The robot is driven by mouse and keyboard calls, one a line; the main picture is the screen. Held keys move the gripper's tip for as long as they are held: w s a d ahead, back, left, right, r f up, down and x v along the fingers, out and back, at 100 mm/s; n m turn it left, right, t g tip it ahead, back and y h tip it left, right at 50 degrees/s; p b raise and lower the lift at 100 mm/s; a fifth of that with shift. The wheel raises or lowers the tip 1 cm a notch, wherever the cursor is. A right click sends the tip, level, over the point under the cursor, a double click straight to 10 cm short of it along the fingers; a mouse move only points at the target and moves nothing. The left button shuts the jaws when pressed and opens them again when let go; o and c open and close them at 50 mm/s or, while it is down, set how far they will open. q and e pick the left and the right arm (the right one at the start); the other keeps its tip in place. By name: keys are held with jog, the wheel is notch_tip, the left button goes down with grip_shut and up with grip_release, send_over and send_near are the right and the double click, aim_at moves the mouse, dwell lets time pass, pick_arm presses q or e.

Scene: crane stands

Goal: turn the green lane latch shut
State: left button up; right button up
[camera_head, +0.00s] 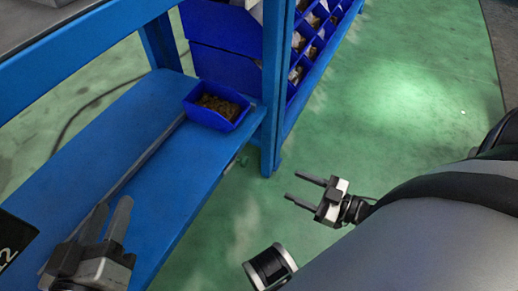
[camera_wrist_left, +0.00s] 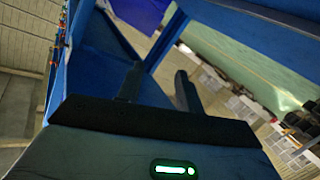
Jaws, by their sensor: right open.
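I cannot make out the green lane latch in either view. A tiny green spot (camera_head: 243,161) shows by the edge of the blue shelf, too small to identify. My left gripper (camera_head: 114,203) is over the blue lower shelf, its two fingers apart with nothing seen between them. In the left wrist view the left gripper (camera_wrist_left: 157,80) also shows its fingers apart, with blue framing beyond. My right gripper (camera_head: 292,187) is open and empty above the green floor, right of the blue post.
The blue lower shelf (camera_head: 150,165) holds a blue bin (camera_head: 216,105) of small brownish parts. A blue upright post (camera_head: 275,90) stands beside it. Blue racks of bins (camera_head: 312,50) stand behind. A dark box marked 2 (camera_head: 14,240) is at the left edge. The green floor (camera_head: 400,90) is clear.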

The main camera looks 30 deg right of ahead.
aim_at(247, 163)
jog(key=b+x, duration=0.3)
jog(key=x, duration=1)
jog(key=shift+w+a+r+b, duration=0.1)
jog(key=shift+w+b, duration=0.2)
jog(key=shift+b, duration=0.1)
pick_arm(q)
jog(key=shift+w+d+r+t+h, duration=0.25)
jog(key=shift+r+t+h, duration=0.2)
jog(key=shift+r, duration=0.15)
jog(key=shift+w+d+r+t+h, duration=0.1)
jog(key=shift+w+r+t+h, duration=0.1)
jog(key=shift+r+t+h, duration=0.25)
pick_arm(e)
jog(key=shift+w+a, duration=0.35)
jog(key=shift+w, duration=0.2)
pick_arm(q)
jog(key=shift+r, duration=0.1)
pick_arm(e)
jog(key=c, duration=1)
